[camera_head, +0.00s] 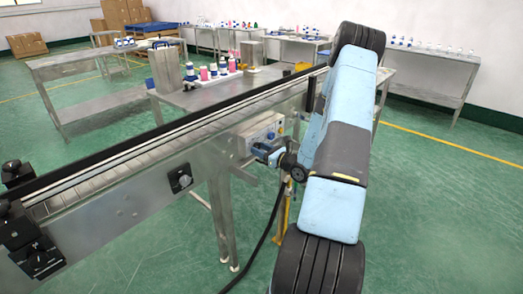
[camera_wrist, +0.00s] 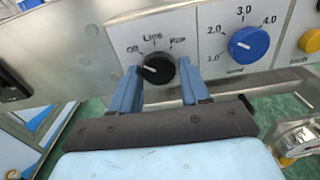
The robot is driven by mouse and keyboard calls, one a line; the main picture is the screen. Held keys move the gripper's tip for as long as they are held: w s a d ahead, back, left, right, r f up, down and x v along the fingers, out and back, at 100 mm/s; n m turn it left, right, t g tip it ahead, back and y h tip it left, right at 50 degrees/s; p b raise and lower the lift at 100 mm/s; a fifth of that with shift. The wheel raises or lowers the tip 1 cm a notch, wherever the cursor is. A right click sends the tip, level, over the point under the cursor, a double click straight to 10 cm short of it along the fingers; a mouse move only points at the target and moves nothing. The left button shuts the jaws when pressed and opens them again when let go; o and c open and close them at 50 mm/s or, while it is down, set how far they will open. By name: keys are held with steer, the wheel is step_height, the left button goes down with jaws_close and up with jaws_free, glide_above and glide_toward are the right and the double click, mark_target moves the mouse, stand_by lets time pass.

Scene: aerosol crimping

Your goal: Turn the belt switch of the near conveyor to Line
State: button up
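The belt switch (camera_wrist: 158,68) is a black round knob on a light control panel marked Off, Line and Run. Its white mark points left, towards the Off side and away from Line. My gripper (camera_wrist: 160,70) has its two blue fingers on either side of the knob, with slight gaps seeming to show, so I take it as open around it. In the head view my gripper (camera_head: 262,151) is at the panel (camera_head: 262,132) on the side of the near conveyor (camera_head: 130,205); the switch itself is hidden there.
A blue dial (camera_wrist: 248,45) with numbers and a yellow button (camera_wrist: 309,40) sit right of the switch. Another black knob (camera_head: 181,178) is on the conveyor side. A black cable (camera_head: 262,240) hangs below the panel. Bottles stand on a table (camera_head: 190,100) behind the belt.

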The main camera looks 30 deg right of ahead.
steer(key=c, duration=0.6)
steer(key=shift+d, duration=0.15)
steer(key=shift+c, duration=0.4)
steer(key=shift+m, duration=0.4)
steer(key=m, duration=0.3)
steer(key=shift+m, duration=0.4)
steer(key=m, duration=0.5)
steer(key=shift+r, duration=0.1)
steer(key=shift+m, duration=0.3)
